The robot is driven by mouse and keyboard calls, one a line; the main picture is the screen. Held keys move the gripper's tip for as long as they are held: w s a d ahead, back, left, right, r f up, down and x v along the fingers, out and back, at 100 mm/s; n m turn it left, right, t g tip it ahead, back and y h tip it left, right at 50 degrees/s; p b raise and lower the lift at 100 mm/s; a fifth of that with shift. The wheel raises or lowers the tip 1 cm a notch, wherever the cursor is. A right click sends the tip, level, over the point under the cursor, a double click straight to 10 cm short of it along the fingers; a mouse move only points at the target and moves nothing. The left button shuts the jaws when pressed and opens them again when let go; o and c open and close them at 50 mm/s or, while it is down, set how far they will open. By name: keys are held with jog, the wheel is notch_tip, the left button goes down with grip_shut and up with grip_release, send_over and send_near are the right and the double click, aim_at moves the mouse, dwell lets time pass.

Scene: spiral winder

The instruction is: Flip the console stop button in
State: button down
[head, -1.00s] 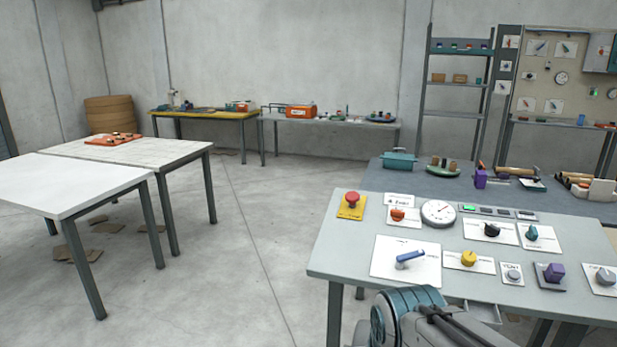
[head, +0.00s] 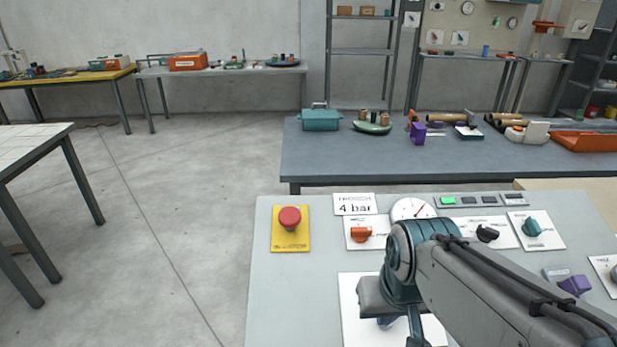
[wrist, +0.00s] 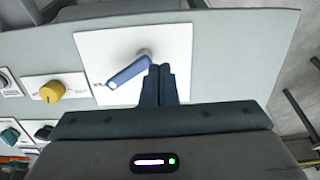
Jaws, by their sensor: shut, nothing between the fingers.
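The console stop button is a red mushroom knob (head: 290,218) on a yellow plate at the console's far left corner in the head view. It is not in the wrist view. My gripper (wrist: 160,68) is shut and empty, its two dark fingers side by side. In the wrist view the fingertips are beside a blue lever (wrist: 128,71) on a white plate; I cannot tell whether they touch it. In the head view my arm covers most of that plate (head: 357,329), and my gripper is to the right of and nearer than the stop button.
The grey console (head: 266,300) also carries an orange knob (head: 361,234), a round gauge (head: 412,209) partly behind my arm, a black knob (head: 487,233) and a teal knob (head: 532,227). A dark worktable (head: 340,158) stands behind.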

jog(key=shift+w+a, duration=0.1)
jog(key=shift+r, duration=0.1)
jog(key=w+a+r+t+p, duration=0.1)
jog(key=w+a+r+t, duration=0.1)
jog(key=w+a+r, duration=1.3)
jog(key=w, duration=0.4)
jog(key=shift+w+a+r, duration=0.2)
jog(key=shift+w+r, duration=0.05)
jog(key=shift+r, duration=0.15)
